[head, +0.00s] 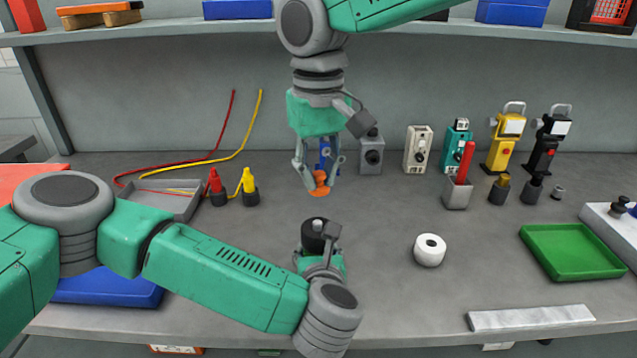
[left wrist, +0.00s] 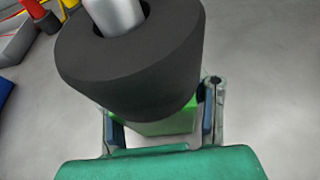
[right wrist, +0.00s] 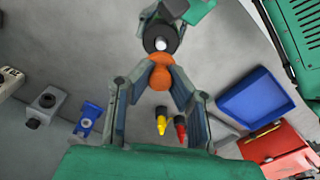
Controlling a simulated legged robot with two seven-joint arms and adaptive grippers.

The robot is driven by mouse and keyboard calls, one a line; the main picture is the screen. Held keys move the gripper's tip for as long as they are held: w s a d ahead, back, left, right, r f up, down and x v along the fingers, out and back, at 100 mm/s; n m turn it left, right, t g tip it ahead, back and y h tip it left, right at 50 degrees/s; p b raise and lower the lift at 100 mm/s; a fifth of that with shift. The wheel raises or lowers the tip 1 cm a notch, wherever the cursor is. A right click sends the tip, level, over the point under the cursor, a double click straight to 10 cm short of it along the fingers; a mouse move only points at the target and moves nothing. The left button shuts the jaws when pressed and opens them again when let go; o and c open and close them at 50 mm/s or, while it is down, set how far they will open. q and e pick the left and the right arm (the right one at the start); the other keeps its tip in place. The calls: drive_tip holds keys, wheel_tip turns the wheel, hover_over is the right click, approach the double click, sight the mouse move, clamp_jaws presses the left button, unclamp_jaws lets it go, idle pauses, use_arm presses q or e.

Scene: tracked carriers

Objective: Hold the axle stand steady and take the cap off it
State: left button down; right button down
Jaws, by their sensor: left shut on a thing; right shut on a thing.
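The axle stand (head: 313,237) is a dark round collar with a pale metal axle sticking up from its middle. It also shows in the left wrist view (left wrist: 130,60), with a green base under the collar. My left gripper (head: 319,262) is shut on the stand, fingers on both sides of its lower part. The cap (head: 320,190) is a small orange knob. My right gripper (head: 319,176) points down and is shut on it. In the right wrist view the cap (right wrist: 160,73) is between the fingertips and the bare axle (right wrist: 161,44) shows apart from it.
A white roll (head: 430,250) and a green tray (head: 572,251) lie to the right. Small devices and a grey cup (head: 457,194) stand at the back right. Red and yellow probes (head: 249,187) stand in dark holders beside a grey tray (head: 160,200). The bench between stand and roll is clear.

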use_arm(q)
drive_tip(key=c, duration=0.8)
unclamp_jaws()
